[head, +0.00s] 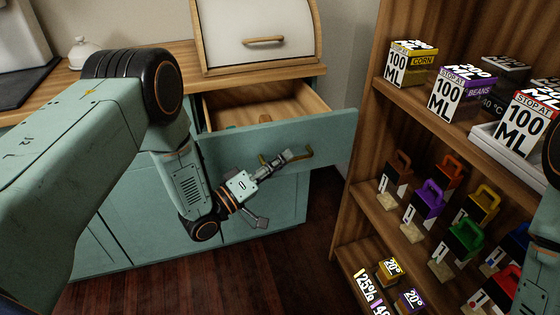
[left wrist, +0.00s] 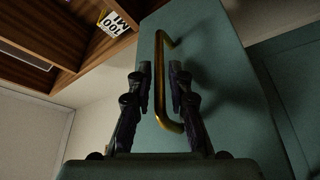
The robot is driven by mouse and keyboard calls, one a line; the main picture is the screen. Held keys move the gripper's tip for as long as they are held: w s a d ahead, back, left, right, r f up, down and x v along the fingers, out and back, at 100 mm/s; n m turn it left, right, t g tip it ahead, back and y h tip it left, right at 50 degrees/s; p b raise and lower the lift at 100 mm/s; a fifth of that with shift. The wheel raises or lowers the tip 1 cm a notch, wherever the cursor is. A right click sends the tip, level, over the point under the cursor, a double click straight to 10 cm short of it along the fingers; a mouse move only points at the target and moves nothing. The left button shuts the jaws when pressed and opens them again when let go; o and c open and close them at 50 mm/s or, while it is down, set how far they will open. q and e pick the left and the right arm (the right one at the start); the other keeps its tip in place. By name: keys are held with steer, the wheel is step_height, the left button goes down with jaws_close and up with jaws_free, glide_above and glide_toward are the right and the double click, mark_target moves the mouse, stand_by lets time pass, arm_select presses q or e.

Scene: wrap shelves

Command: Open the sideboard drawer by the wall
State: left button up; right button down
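The sideboard drawer (head: 225,145) has a teal front and a wooden inside, and it stands pulled out from the teal sideboard (head: 120,215). Its brass handle (head: 307,153) is on the drawer front. My left gripper (head: 287,157) is at this handle and hides part of it. In the left wrist view, the handle (left wrist: 159,85) lies between the two fingers of my left gripper (left wrist: 161,75), with a gap on each side. The fingers look apart, not clamped on it. My right gripper is out of view.
A wooden shelf unit (head: 390,130) with labelled boxes and several coloured items stands close at the right. A bread box (head: 260,45) and a white domed dish (head: 82,52) stand on the sideboard top. Dark wooden floor (head: 300,235) is clear between sideboard and shelves.

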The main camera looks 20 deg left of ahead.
arm_select(q)
steer(key=v, duration=1.2)
stand_by(0.4)
